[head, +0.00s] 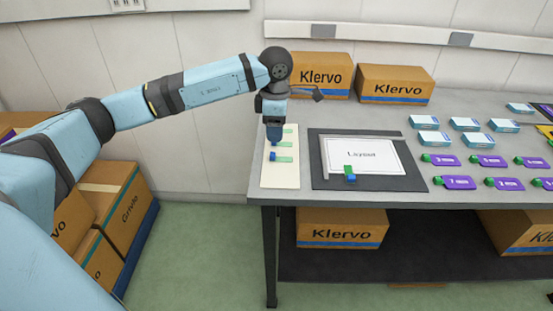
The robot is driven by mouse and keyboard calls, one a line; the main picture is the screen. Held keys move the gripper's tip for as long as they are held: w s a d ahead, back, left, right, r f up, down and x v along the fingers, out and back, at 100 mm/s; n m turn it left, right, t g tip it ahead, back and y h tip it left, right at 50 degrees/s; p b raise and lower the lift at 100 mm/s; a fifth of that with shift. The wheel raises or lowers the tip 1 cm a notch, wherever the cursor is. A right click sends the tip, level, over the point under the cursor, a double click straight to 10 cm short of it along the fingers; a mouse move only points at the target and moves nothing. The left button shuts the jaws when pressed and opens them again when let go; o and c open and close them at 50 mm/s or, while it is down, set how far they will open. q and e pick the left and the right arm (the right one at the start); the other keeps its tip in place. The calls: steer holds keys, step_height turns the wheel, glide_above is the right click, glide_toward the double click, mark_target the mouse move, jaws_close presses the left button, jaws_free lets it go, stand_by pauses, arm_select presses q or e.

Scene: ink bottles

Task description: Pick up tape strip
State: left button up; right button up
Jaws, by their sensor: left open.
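Green tape strips with blue ends lie on a cream board at the left end of the table (262,190). The nearest tape strip (284,159) is below my left gripper (274,140). Another tape strip (288,131) shows farther back, partly hidden by the gripper. My left gripper points down over the cream board (280,178); its fingers look close to the strips, and I cannot tell whether they touch. One more green strip with a blue end (349,173) lies on the front edge of the white Layout sheet (375,158). My right gripper is not in view.
The Layout sheet lies on a dark mat (322,180) right of the board. Several purple tags (459,183) and blue-white boxes (466,125) stand farther right. Two Klervo cartons (320,77) (394,84) stand at the table's back. Cartons (122,200) are stacked on the floor at left.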

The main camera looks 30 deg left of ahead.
mark_target(275, 154)
arm_select(q)
step_height(275, 154, down, 3)
steer(key=shift+f, duration=0.1)
steer(key=shift+a+f+b, duration=0.15)
steer(key=shift+f+b, duration=0.3)
steer(key=shift+f, duration=2.2)
steer(key=c, duration=0.8)
